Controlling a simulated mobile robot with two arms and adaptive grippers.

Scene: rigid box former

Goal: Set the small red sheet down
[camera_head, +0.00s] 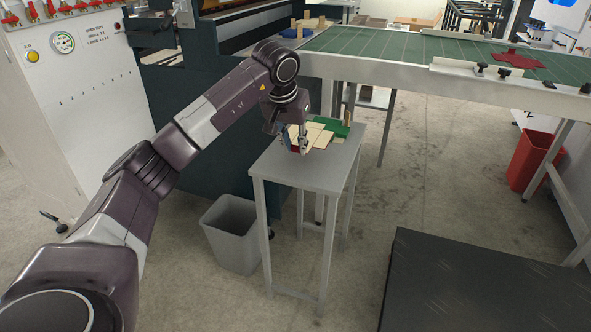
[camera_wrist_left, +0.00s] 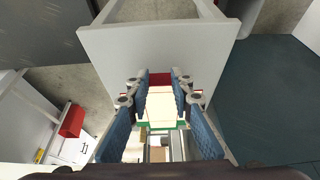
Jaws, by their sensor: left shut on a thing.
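The small red sheet (camera_wrist_left: 160,79) shows as a red strip between my left fingertips in the wrist view, with a bit of red past the right finger. My left gripper (camera_head: 298,148) is shut on it, low over the small grey table (camera_head: 276,168). It also shows in the wrist view (camera_wrist_left: 161,84). Cream sheets (camera_head: 319,133) and a green sheet or board (camera_head: 338,128) lie on that table beside the gripper. The fingers hide much of the red sheet, and I cannot tell whether it touches the tabletop. My right gripper is not in view.
A grey bin (camera_head: 232,235) stands left of the small table. A long table with a green top (camera_head: 400,46) stands behind, bearing a red cross-shaped sheet (camera_head: 517,59). A red bin (camera_head: 530,158) is at right. The near part of the small tabletop is bare.

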